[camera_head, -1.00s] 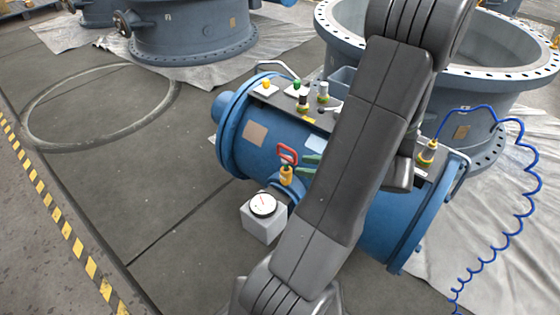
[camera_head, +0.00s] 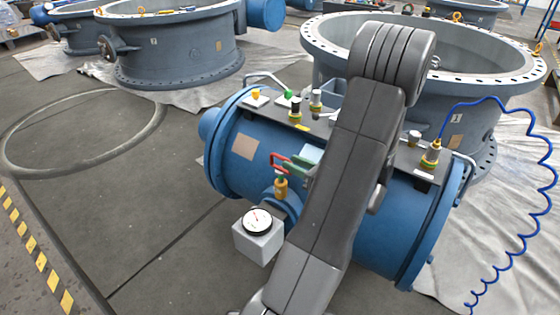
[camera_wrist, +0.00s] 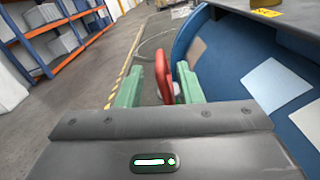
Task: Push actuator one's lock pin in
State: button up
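The blue cylindrical actuator (camera_head: 385,232) lies on its side in the head view. A red loop handle (camera_head: 273,164) stands on a brass-yellow fitting (camera_head: 281,188) at its near side. My gripper (camera_head: 290,164) has green fingers at this handle. In the wrist view the red handle (camera_wrist: 162,78) shows between the two green fingers (camera_wrist: 158,88), with a narrow gap seen at each side, so the gripper looks open around it. I cannot tell which part is the lock pin. My arm covers the middle of the actuator.
A white gauge box (camera_head: 258,241) stands below the fitting. Knobs and valves sit on the actuator's dark top plate (camera_head: 405,158). A blue coiled hose (camera_head: 547,160) hangs at the right. Large grey valve bodies (camera_head: 180,55) stand behind.

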aim_at(273, 154)
jog(key=shift+b+x, duration=0.55)
jog(key=shift+x, duration=2.2)
jog(key=shift+c, duration=0.2)
grip_shut()
